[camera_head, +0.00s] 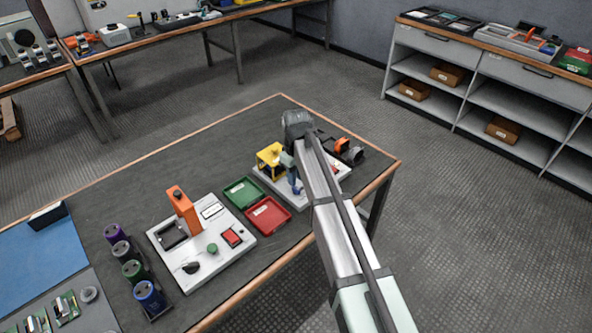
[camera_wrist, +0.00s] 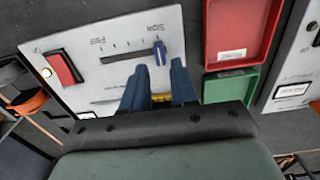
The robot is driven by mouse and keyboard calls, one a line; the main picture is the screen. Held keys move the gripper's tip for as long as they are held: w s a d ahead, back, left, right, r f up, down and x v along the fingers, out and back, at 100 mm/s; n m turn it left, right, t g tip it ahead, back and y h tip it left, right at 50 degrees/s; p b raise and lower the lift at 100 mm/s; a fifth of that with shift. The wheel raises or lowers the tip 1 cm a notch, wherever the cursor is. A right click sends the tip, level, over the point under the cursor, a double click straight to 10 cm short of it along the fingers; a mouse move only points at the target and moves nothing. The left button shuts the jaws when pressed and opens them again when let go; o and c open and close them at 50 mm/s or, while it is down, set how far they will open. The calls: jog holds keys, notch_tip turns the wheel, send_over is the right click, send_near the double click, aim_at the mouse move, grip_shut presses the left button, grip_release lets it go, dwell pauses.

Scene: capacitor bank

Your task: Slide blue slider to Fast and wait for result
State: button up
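The blue slider (camera_wrist: 160,52) sits at the Slow end of its scale on a light panel (camera_wrist: 120,22) in the wrist view. The Fast label (camera_wrist: 97,40) is at the other end of the scale, to the left. My gripper (camera_wrist: 158,66) is open, its two dark blue fingers on either side of the slider's near end. Contact with the slider cannot be told. In the head view my gripper (camera_head: 290,176) points down over the panel (camera_head: 264,178), and my arm hides part of it.
A red rocker switch (camera_wrist: 63,67) and a lit indicator (camera_wrist: 46,73) are on the panel. A yellow part (camera_head: 269,158) and an orange-black part (camera_head: 346,150) stand close by. Green (camera_head: 242,191) and red (camera_head: 267,215) trays lie beside it. A second device (camera_head: 200,265) is farther left.

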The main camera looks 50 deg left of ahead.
aim_at(296, 188)
jog(key=shift+f, duration=2.2)
grip_shut()
jog(key=shift+w, duration=4.4)
jog(key=shift+o, duration=0.2)
grip_release()
